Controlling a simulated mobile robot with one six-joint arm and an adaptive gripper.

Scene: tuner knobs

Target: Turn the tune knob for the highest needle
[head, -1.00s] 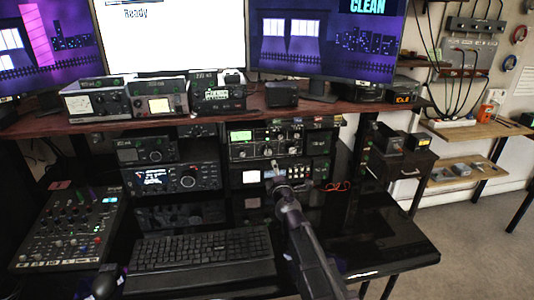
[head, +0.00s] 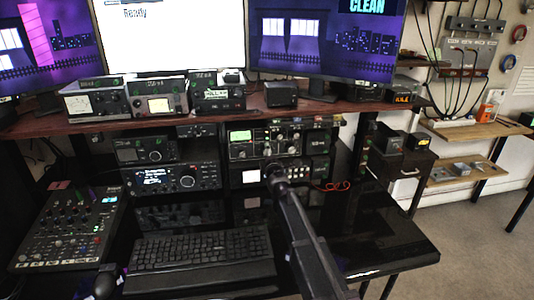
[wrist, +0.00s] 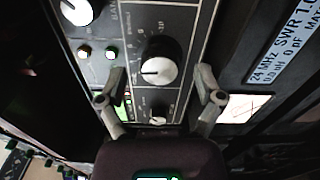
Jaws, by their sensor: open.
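In the wrist view a round knob (wrist: 158,67) with a pale face and a dark pointer line sits on a grey panel, between my fingertips in the picture. My gripper (wrist: 161,78) is open, one finger on each side of that knob, with no visible grip on it. How much depth separates them is unclear. A smaller knob (wrist: 158,114) lies below it. A lit white meter window (wrist: 245,108) with a thin reddish needle line is at right. In the head view my gripper (head: 274,170) covers part of the tuner rack's front (head: 265,140). The knob labels are unreadable.
Another knob (wrist: 77,10) and small buttons are on the panel's left. A display strip (wrist: 285,48) shows an SWR reading. In the head view a keyboard (head: 200,250) lies below the rack and a mixer (head: 68,228) at left. The desk's right side (head: 375,235) is clear.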

